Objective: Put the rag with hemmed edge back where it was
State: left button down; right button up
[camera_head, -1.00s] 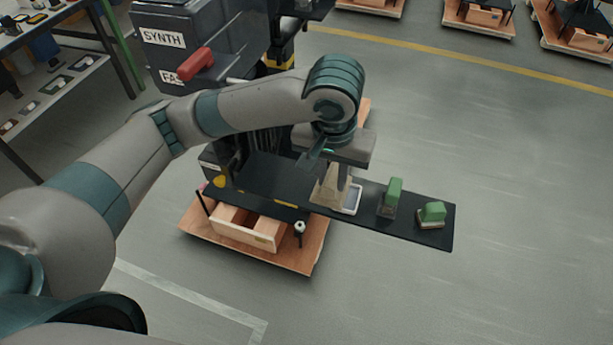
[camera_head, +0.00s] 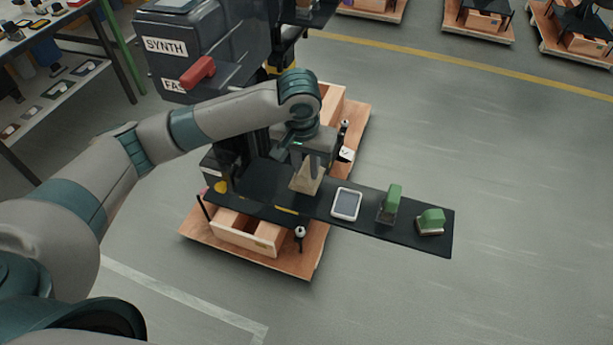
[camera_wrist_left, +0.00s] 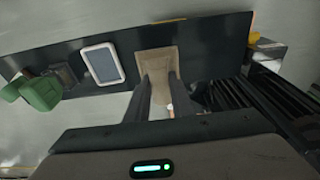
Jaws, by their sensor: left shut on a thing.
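The tan rag (camera_head: 304,184) hangs from my left gripper (camera_head: 311,168) over the black shelf. I cannot tell whether its lower end touches the shelf. My left gripper is shut on the rag. In the left wrist view the rag (camera_wrist_left: 156,62) spreads out beyond the two fingers (camera_wrist_left: 158,85); its hem is too small to make out. My right gripper is not in view.
On the black shelf (camera_head: 370,227), a white-rimmed grey tray (camera_head: 346,204) lies right of the rag. Two green-handled things (camera_head: 391,203) (camera_head: 431,220) stand farther right. A dark machine (camera_head: 205,45) rises behind left. A wooden crate (camera_head: 247,232) sits below.

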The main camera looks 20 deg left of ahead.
aim_at(306, 179)
pick_arm(q)
jog(key=shift+f, duration=0.1)
jog(key=shift+f+p, duration=0.5)
jog(key=shift+f, duration=1.4)
jog(key=c, duration=1.5)
grip_release()
jog(key=shift+f, duration=0.1)
jog(key=shift+c, duration=0.2)
jog(key=shift+r, duration=0.25)
jog(key=shift+s+r+p, duration=0.1)
jog(key=shift+r+p, duration=0.35)
jog(key=shift+p, duration=0.25)
jog(key=r+p, duration=0.3)
jog(key=p, duration=0.2)
jog(key=s+r+p, duration=0.1)
jog(key=r+p, duration=0.6)
jog(key=p, duration=0.2)
jog(key=shift+s+r+p, duration=0.35)
jog(key=shift+s, duration=0.05)
